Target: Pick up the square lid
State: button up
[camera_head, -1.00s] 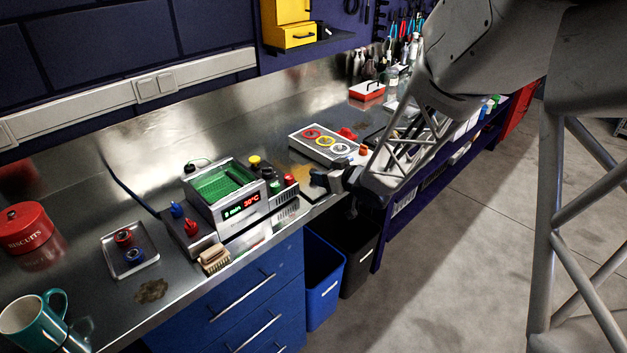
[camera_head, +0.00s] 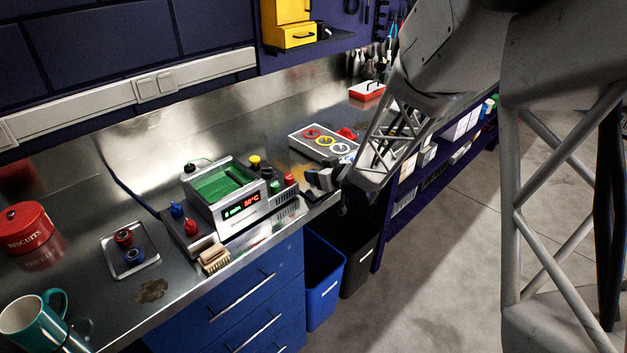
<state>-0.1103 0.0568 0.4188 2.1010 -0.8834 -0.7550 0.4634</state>
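My gripper (camera_head: 314,185) is above the front edge of the metal bench, just right of the bath device with the green inside. It is small and partly dark here, and I cannot tell its opening; I see nothing held in it. No piece is clearly a square lid. A red and white boxy piece with a dark handle (camera_head: 367,91) stands at the back of the bench, beyond my gripper, and may be it. The bath device (camera_head: 240,207) has an open top and a red and green display.
A grey panel with coloured rings (camera_head: 309,135) lies behind my gripper. Small coloured caps (camera_head: 254,162) stand beside the bath. Bins (camera_head: 323,285) stand below the edge.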

jog(key=shift+x, duration=1.4)
jog(key=shift+f, duration=0.1)
grip_shut()
jog(key=shift+r, duration=5.05)
